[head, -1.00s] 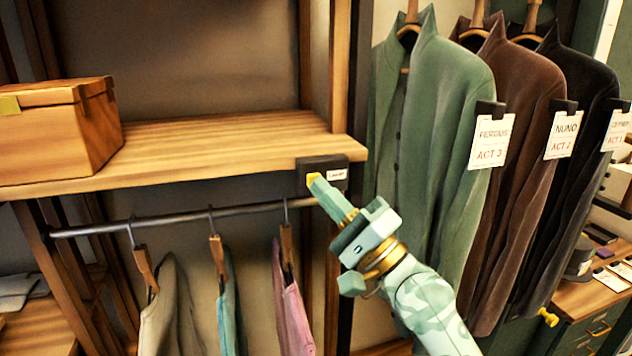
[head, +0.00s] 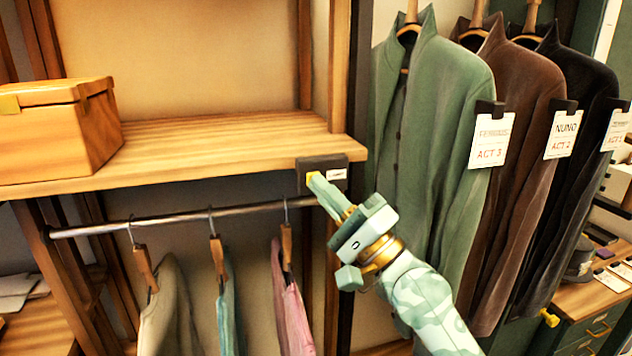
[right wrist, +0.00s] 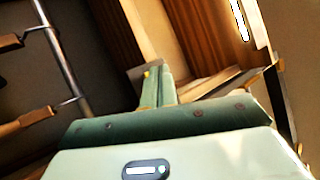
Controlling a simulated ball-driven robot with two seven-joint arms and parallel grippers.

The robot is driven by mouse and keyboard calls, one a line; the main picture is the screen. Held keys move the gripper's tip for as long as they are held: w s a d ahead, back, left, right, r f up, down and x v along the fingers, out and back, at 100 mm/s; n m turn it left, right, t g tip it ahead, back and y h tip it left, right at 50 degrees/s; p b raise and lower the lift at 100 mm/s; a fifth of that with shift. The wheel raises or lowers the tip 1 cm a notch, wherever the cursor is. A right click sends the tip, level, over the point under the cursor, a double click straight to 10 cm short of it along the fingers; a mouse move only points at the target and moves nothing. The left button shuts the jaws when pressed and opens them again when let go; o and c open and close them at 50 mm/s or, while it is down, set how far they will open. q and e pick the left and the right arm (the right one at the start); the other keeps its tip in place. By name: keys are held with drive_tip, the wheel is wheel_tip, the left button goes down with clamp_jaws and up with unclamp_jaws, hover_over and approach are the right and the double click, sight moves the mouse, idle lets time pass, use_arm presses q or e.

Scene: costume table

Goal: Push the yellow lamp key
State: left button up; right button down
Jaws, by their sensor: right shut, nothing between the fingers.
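The yellow lamp key (head: 311,176) sits on the left part of a small dark switch box (head: 322,163) with a white label, on the shelf's front right corner. My right gripper (head: 320,184) is shut and empty, its fingertips at the key and covering part of it. In the right wrist view, a bit of the yellow key (right wrist: 147,74) shows at the tip of the closed fingers (right wrist: 158,80). I cannot tell whether they are still pressing it. My left gripper is not in view.
The wooden shelf (head: 220,145) carries a wooden box (head: 50,140) at left. A rail (head: 170,217) with several hanging garments runs below. A green jacket (head: 440,130) and other labelled jackets hang close to the right of my gripper.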

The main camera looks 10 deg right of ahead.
drive_tip(key=shift+s, duration=0.4)
drive_tip(key=s+p, duration=0.2)
drive_tip(key=s, duration=0.4)
drive_tip(key=shift+p, duration=0.35)
drive_tip(key=shift+w+d+f, duration=0.1)
